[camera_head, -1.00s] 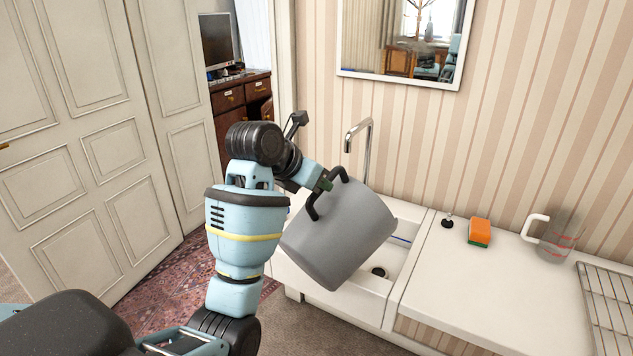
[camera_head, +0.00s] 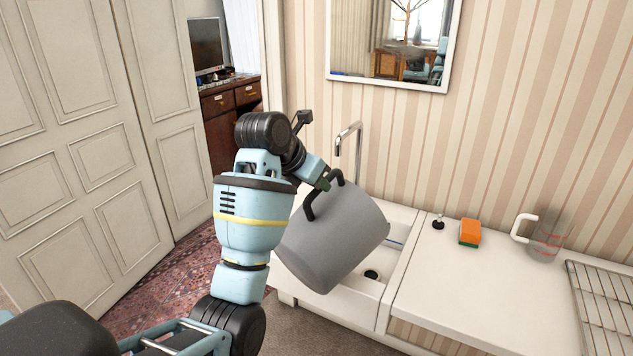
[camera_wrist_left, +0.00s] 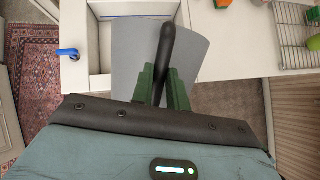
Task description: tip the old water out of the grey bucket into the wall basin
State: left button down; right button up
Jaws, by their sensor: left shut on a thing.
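The grey bucket (camera_head: 335,243) is held in the air over the near side of the wall basin (camera_head: 402,216). It is tilted, with its bottom toward me and its mouth turned up and away toward the tap. My left gripper (camera_head: 326,184) is shut on the bucket's dark handle. In the left wrist view the green fingers (camera_wrist_left: 163,88) close around the handle (camera_wrist_left: 166,50), with the bucket (camera_wrist_left: 128,45) behind. The inside of the bucket and any water are hidden. The drain (camera_head: 371,275) shows beside the bucket. My right gripper is not in view.
A chrome tap (camera_head: 358,150) rises behind the bucket. The white counter (camera_head: 450,290) at right holds a black plug (camera_head: 438,222), an orange sponge (camera_head: 469,232), a clear jug (camera_head: 545,238) and a wire rack (camera_head: 600,295). A mirror (camera_head: 392,40) hangs above. White doors (camera_head: 100,150) stand at left.

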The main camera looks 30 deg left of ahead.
aim_at(338, 166)
pick_arm(q)
jog(key=shift+w+d+r+g, duration=0.2)
jog(key=shift+w+d, duration=0.05)
jog(key=shift+w, duration=0.4)
jog(key=shift+w+d+r+g, duration=0.2)
jog(key=shift+w, duration=0.45)
jog(key=shift+w, duration=0.15)
jog(key=shift+w+d+r+g+y, duration=0.15)
jog(key=shift+w+d+r+g, duration=0.1)
jog(key=shift+w, duration=0.2)
jog(key=shift+w+d+r+g+y, duration=0.15)
jog(key=shift+w+r+g, duration=0.1)
jog(key=shift+w, duration=0.15)
jog(key=shift+w+d+r+g, duration=0.1)
jog(key=shift+w+r+g, duration=0.15)
jog(key=shift+w, duration=0.45)
